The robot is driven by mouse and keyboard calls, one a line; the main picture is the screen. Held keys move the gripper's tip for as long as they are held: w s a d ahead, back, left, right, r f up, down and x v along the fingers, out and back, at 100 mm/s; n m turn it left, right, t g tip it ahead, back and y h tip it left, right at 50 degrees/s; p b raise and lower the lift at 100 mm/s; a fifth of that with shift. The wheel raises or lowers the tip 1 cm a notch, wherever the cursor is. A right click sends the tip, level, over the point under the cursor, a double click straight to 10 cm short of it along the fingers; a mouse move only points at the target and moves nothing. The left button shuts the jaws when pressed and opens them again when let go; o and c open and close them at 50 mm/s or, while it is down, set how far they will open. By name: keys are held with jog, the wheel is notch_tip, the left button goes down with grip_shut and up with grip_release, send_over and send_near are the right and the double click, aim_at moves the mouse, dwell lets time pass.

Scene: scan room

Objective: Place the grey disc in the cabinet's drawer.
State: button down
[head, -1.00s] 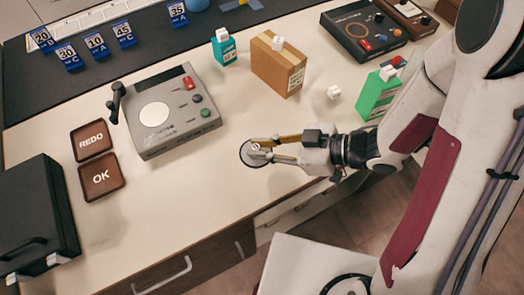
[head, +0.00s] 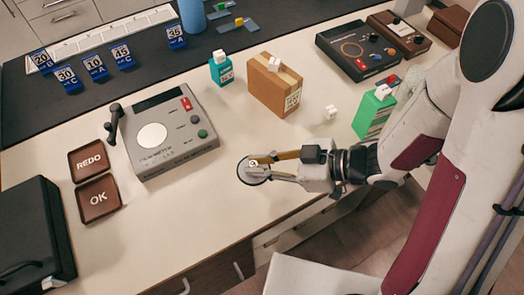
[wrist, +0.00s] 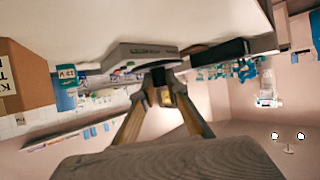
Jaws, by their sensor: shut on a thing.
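The grey disc (head: 251,176) is a round, flat piece near the front edge of the counter in the head view. My gripper (head: 259,162) is shut on it at its right side. The disc is over the cream counter top; whether it touches it I cannot tell. In the wrist view the two fingers (wrist: 161,95) converge on a dark piece, and the disc is hard to make out. Below the counter's front edge are dark brown fronts with handles (head: 240,269) and pale drawer fronts (head: 268,240). I cannot tell which is the cabinet's drawer, and none looks clearly open.
A grey device (head: 172,138) stands left of the disc, with REDO (head: 86,159) and OK (head: 99,197) trays beyond. A cardboard box (head: 273,88), a teal box (head: 221,69) and a green box (head: 374,113) stand behind. The counter around the disc is clear.

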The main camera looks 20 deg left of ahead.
jog(key=w+d+r+m+t+h, duration=0.1)
jog(key=w+d+r+m+t, duration=0.25)
jog(key=w, duration=0.45)
jog(key=w+d+r+m+t+h, duration=0.25)
jog(key=w+d+m+t, duration=0.2)
jog(key=w, duration=0.45)
jog(key=w+d+r+m+t+h, duration=0.1)
jog(key=d+r+m+h, duration=0.3)
jog(key=d, duration=0.5)
jog(key=w+d+r+m+t+h, duration=0.1)
jog(key=d+r+m+t+h, duration=0.2)
jog(key=d+r, duration=0.6)
jog(key=shift+w+d+r+m+t+h, duration=0.35)
jog(key=shift+d+m+h, duration=0.4)
jog(key=shift+m+h, duration=0.6)
jog(key=shift+s, duration=0.15)
